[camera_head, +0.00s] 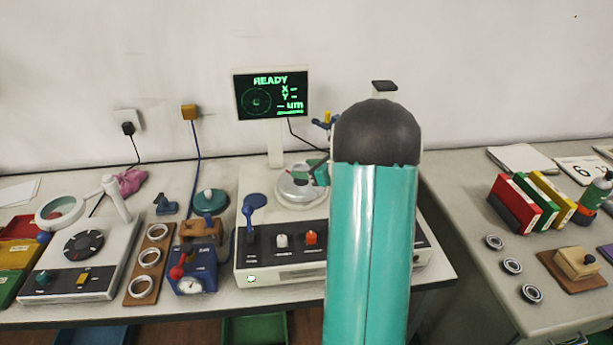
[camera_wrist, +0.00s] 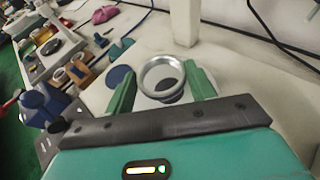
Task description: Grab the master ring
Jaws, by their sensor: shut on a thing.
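A shiny silver ring (camera_wrist: 162,75) lies between the two green fingers of my gripper (camera_wrist: 163,82) in the wrist view; I take it for the master ring, though no marking shows. My gripper is shut on it. In the head view the ring's place is over the round plate (camera_head: 297,190) of the measuring machine (camera_head: 285,262), with a green finger (camera_head: 320,172) at the right of the plate. My arm hides part of the gripper and the machine's right side. Whether the ring still touches the plate cannot be told.
A wooden rack (camera_head: 133,296) with three pale rings stands left of the machine, beside a blue dial gauge (camera_head: 192,275). A screen (camera_head: 271,93) reading READY stands behind. On the right table are three small dark-centred rings (camera_head: 512,266) and coloured binders (camera_head: 530,200).

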